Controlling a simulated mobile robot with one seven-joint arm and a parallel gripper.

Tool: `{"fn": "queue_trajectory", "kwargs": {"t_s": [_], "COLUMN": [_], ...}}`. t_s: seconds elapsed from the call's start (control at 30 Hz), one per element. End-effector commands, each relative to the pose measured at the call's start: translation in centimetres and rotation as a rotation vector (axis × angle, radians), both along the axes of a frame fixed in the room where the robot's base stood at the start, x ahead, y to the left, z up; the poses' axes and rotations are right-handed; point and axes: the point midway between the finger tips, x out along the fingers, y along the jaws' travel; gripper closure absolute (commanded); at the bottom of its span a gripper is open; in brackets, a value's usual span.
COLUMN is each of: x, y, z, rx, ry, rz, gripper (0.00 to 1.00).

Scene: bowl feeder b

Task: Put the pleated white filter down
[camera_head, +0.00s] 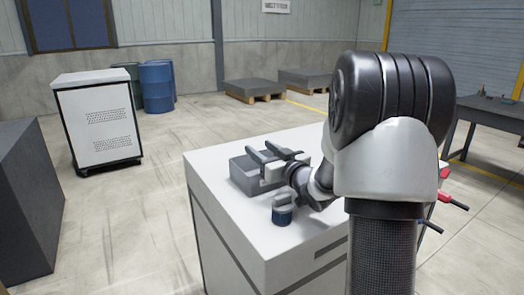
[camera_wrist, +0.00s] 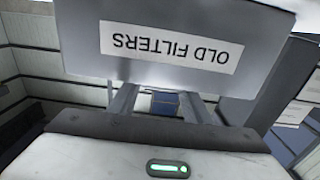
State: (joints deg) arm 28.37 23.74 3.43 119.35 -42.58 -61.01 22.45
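I do not see the pleated white filter in either view. My gripper (camera_head: 262,151) is over the grey open bin (camera_head: 243,181) on the white cabinet top, with its two fingers apart. In the wrist view, my gripper's fingers (camera_wrist: 164,104) also stand apart, with only distant background between them. The bin shows there as a grey wall (camera_wrist: 80,45) with an upside-down label (camera_wrist: 170,47) reading "OLD FILTERS". This wall hides the fingertips, and the inside of the bin is not visible.
A blue and grey canister (camera_head: 282,211) stands on the white cabinet (camera_head: 235,225), in front of the bin and near my wrist. The cabinet top is clear at its near left. A white wheeled unit (camera_head: 98,120) and blue drums (camera_head: 157,86) stand farther back.

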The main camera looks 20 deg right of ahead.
Motion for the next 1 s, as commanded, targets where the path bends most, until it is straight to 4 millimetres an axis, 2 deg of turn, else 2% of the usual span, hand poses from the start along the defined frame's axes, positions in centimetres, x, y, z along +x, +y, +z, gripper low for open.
{"fn": "queue_trajectory", "kwargs": {"t_s": [0.03,0.27,0.37,0.5,0.57,0.8,1.0], "x": [-0.2,-0.2,-0.2,-0.2,-1.3,-6.7,-10.2], "y": [0.1,0.0,0.0,0.0,-0.3,-1.4,-2.1], "z": [-1.7,-1.9,-1.6,-0.1,-0.5,0.0,0.1], "rx": [0.009,0.008,0.007,0.007,0.007,0.008,0.006], "ry": [0.029,0.031,0.032,0.032,0.032,0.025,0.021], "rz": [-0.001,-0.002,-0.002,-0.002,-0.004,-0.005,-0.004], "gripper": [0.46,0.46,0.46,0.46,0.46,0.46,0.46]}}
